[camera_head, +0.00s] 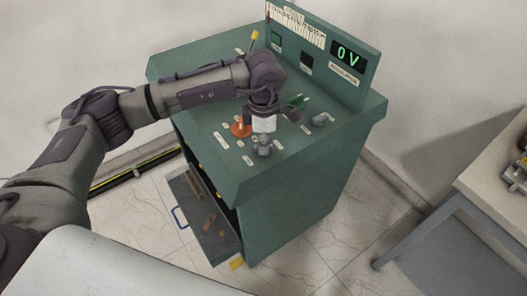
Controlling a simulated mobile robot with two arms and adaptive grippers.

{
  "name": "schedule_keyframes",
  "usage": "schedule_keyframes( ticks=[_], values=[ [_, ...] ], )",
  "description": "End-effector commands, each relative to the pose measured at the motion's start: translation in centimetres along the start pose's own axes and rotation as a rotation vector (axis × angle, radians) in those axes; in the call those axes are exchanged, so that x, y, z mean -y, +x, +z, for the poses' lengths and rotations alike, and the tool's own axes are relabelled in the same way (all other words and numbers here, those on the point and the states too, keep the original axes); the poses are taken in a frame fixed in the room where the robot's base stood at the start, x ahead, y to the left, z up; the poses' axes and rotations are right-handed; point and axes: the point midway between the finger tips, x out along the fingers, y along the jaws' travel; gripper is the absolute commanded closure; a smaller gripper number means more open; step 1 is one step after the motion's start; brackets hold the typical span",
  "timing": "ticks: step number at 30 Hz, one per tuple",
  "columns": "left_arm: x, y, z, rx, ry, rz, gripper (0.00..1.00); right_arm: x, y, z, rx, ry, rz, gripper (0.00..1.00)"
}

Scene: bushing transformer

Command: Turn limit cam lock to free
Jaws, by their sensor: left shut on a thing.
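The green control console (340,125) stands in the middle, with labelled controls on its sloping top. My left gripper (264,150) points down at the front middle of that top. It is shut on a small control there. The fingers hide most of this control, so I cannot read its label or tell whether it is the limit cam lock, nor which way it is turned. An orange-red round knob (240,129) is just left of the gripper. A grey lever (323,119) is to its right. My right gripper is out of view.
The console's upright back panel (325,55) carries a scale and a display reading 0 V. A green control (296,100) and a yellow-tipped lever (254,38) rise from the top. An open drawer (200,218) juts out below. A table (490,180) stands at right.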

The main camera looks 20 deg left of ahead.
Motion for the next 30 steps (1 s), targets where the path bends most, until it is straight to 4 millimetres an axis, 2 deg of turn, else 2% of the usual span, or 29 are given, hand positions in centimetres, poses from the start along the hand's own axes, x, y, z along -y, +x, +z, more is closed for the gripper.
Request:
schedule_keyframes(
  ticks=[1,15,24,30],
  values=[
    [-0.2,0.6,0.0,0.002,0.045,0.006,1.00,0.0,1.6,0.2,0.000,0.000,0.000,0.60],
    [-0.1,0.5,0.0,0.002,0.491,0.005,1.00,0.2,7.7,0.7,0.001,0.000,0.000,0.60],
    [-0.1,0.3,0.1,0.002,0.761,0.004,1.00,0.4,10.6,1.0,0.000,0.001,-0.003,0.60],
    [-0.1,0.2,0.0,0.001,0.901,0.004,1.00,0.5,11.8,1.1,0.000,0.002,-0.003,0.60]
  ],
)
